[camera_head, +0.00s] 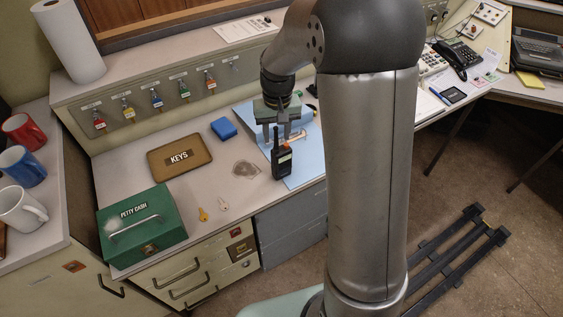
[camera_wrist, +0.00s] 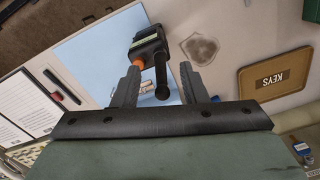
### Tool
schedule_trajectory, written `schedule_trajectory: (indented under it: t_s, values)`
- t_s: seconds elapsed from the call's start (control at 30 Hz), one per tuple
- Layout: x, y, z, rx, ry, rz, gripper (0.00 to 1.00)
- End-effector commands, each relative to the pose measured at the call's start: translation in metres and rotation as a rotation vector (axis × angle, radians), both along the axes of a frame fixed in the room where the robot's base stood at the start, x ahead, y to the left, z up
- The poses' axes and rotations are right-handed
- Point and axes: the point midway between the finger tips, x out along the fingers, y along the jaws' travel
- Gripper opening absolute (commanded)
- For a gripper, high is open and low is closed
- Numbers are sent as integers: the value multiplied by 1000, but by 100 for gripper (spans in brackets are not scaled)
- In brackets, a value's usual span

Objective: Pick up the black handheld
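In the wrist view the handheld (camera_wrist: 148,45) shows beyond and between the open fingertips of my gripper (camera_wrist: 160,70). Its antenna points towards the camera, with clear gaps to both fingers. I cannot tell how far the fingertips reach down around it.
A blue box (camera_head: 224,128), a KEYS tray (camera_head: 180,156), loose keys (camera_head: 203,214) and a green petty cash box (camera_head: 142,226) are to the left. Hooks with tagged keys (camera_head: 157,98) line the panel behind. Bare counter lies left of the handheld.

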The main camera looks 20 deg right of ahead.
Motion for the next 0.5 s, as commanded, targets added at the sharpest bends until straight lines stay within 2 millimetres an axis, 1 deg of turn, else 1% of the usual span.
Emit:
schedule_trajectory:
  t_s: [0.1, 0.2, 0.3, 0.47, 0.5]
  values:
    - [0, 1, -18, 0, 5, 0, 39]
    - [0, 2, -28, 0, 1, 0, 39]
    - [0, 2, -32, 0, -1, 0, 39]
    - [1, 2, -32, 0, -1, 0, 39]
    - [1, 2, -32, 0, -1, 0, 34]
